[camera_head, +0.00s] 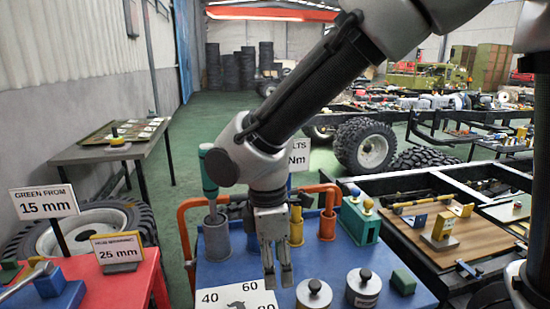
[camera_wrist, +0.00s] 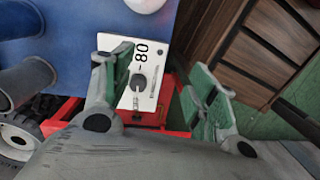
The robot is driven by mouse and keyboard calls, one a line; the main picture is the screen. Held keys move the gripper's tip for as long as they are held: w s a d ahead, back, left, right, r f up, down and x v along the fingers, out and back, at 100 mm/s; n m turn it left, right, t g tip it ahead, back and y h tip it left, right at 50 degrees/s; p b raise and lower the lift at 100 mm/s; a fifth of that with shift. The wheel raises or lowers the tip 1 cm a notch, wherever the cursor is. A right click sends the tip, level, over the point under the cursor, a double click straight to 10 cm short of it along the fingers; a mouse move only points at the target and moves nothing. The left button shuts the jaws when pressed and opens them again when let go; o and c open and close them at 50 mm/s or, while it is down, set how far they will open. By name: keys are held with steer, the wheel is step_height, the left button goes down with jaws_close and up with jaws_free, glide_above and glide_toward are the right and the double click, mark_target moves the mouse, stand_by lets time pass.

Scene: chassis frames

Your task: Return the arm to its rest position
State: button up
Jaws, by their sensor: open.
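My gripper (camera_head: 278,273) hangs pointing down over the blue-topped cart (camera_head: 225,268) in the head view. Its two fingers are apart, with nothing between them. In the wrist view my gripper (camera_wrist: 165,95) shows two spread fingers with green pads. Past them lies a white card (camera_wrist: 150,70) marked 80, with a dark knob-like piece on it. My arm comes down from the upper right of the head view, bent at the elbow, and covers part of the cart's back edge.
The cart carries a dial card (camera_head: 238,299), two silver weights (camera_head: 362,288), a green block (camera_head: 403,282) and upright tool holders. An orange rail (camera_head: 188,235) rings its back. A red table (camera_head: 125,280) with signs stands left. A chassis with parts fills the right.

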steer(key=w+d+r+m, duration=0.1)
steer(key=d+r+m, duration=0.1)
steer(key=d+m, duration=0.3)
steer(key=w+d+r+m+y, duration=0.1)
steer(key=d+r+m, duration=0.15)
steer(key=d, duration=0.45)
steer(key=w+d+r+m, duration=0.1)
steer(key=d+r+m, duration=0.25)
steer(key=d, duration=0.35)
steer(key=s+d+r+m+t, duration=0.2)
steer(key=d+m, duration=0.2)
steer(key=d, duration=0.4)
steer(key=s+d+r+m+t, duration=0.2)
steer(key=s+d+r+m, duration=0.1)
steer(key=d, duration=0.6)
steer(key=shift+s+d+m+t, duration=0.25)
steer(key=shift+m+t, duration=0.15)
steer(key=shift+m, duration=0.4)
